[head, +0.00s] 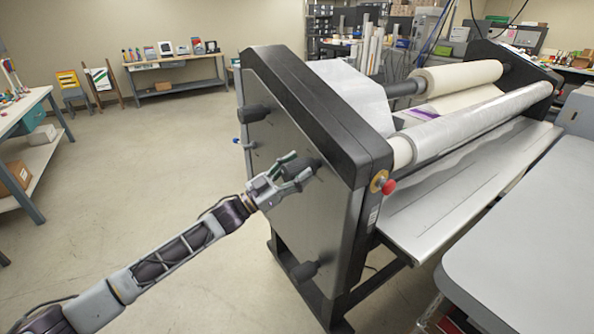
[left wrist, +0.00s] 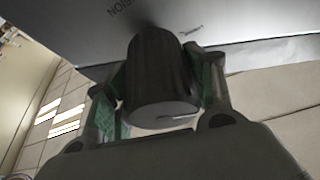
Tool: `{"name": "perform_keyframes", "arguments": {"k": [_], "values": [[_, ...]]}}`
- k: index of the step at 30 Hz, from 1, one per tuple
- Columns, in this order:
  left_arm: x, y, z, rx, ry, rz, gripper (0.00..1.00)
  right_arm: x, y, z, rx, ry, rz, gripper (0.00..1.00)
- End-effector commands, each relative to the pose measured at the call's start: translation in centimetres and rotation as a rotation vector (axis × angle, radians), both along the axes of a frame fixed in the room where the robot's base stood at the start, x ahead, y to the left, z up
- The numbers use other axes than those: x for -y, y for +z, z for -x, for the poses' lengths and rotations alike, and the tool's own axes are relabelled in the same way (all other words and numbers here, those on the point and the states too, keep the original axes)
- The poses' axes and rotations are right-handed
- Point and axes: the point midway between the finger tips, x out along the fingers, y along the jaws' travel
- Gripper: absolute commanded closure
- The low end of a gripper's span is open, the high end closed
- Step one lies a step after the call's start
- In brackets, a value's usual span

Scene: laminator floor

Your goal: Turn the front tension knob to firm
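In the left wrist view the knob (left wrist: 158,75) is a dark cylinder between the green finger pads. Both pads appear to touch its sides, and the gripper (left wrist: 160,85) looks shut on it. A short white mark shows on the knob's end face. Panel lettering is partly hidden; only "SION" reads. My right gripper is not in view.
A red button (head: 389,186) is on the front corner. A grey table (head: 530,245) stands at right. Open floor (head: 130,180) lies left of the machine.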

Motion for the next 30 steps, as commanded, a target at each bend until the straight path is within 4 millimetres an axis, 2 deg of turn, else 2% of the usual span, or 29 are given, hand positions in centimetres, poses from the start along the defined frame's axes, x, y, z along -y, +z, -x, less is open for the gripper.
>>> {"name": "perform_keyframes", "arguments": {"k": [1,5,17,23,30], "values": [[0.0,0.0,0.0,0.0,0.0,0.0,0.57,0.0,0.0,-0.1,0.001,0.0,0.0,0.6],[0.0,0.0,0.0,0.0,0.0,0.0,0.72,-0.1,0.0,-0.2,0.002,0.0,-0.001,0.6],[0.0,-0.1,0.0,0.051,0.001,-0.03,0.72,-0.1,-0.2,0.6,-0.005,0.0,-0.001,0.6],[0.0,-0.1,0.0,0.14,0.001,-0.083,0.72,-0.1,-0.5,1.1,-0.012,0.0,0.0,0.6],[0.0,-0.1,0.1,0.312,0.0,-0.181,0.72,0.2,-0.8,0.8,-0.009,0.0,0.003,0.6]]}}
